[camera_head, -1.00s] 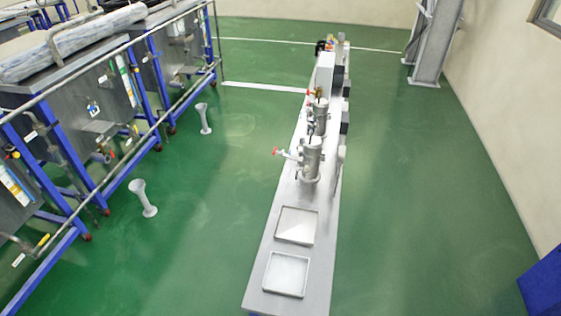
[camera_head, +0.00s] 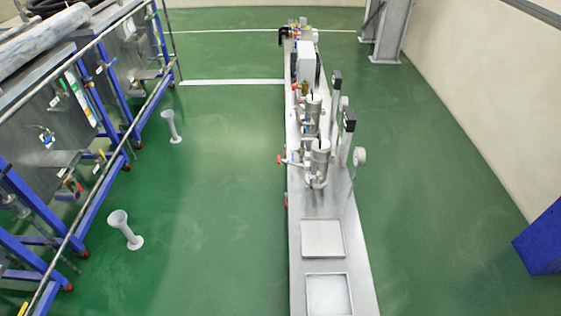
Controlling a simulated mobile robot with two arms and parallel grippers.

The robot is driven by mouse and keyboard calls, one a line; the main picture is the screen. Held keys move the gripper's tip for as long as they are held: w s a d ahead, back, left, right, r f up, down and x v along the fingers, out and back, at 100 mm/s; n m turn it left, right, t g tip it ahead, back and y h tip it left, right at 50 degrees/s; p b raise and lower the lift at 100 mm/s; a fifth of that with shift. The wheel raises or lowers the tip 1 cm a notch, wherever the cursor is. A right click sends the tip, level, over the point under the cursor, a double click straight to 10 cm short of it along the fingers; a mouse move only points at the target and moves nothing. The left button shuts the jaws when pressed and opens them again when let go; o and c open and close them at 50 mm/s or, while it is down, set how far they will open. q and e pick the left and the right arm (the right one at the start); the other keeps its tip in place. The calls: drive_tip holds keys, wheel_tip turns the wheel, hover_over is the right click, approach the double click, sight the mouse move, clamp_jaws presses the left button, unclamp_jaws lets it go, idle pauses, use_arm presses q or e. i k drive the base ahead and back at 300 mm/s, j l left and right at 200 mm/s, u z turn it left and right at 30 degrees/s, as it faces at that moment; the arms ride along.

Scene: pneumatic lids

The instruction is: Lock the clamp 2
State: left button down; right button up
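Two metal cylinders stand on a long narrow steel bench in the middle of the head view. The nearer cylinder (camera_head: 319,163) has a side fitting with a red tip on its left. The farther cylinder (camera_head: 312,112) stands just behind it. Upright posts with dark blocks, a nearer one (camera_head: 347,130) and a farther one (camera_head: 335,90), stand to their right. Which part is clamp 2, and whether it is locked, I cannot tell. Neither of my grippers is in view.
Two shallow square trays, a farther one (camera_head: 322,221) and a nearer one (camera_head: 330,280), lie on the bench (camera_head: 361,255). Blue-framed metal machines (camera_head: 60,140) line the left. Two pale pedestals (camera_head: 124,230) (camera_head: 171,127) stand on the open green floor. A blue object (camera_head: 541,240) is at right.

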sight(300, 165)
drive_tip(key=i+j, duration=0.1)
drive_tip(key=j, duration=0.4)
drive_tip(key=i+j, duration=0.1)
drive_tip(key=j, duration=0.45)
drive_tip(key=i+j, duration=0.4)
drive_tip(key=i+j+z, duration=0.1)
drive_tip(key=i+j, duration=0.3)
drive_tip(key=j, duration=0.2)
drive_tip(key=i+l, duration=0.2)
drive_tip(key=i, duration=0.2)
drive_tip(key=i+l, duration=0.15)
drive_tip(key=i, duration=0.25)
drive_tip(key=i+l, duration=0.2)
drive_tip(key=i, duration=0.2)
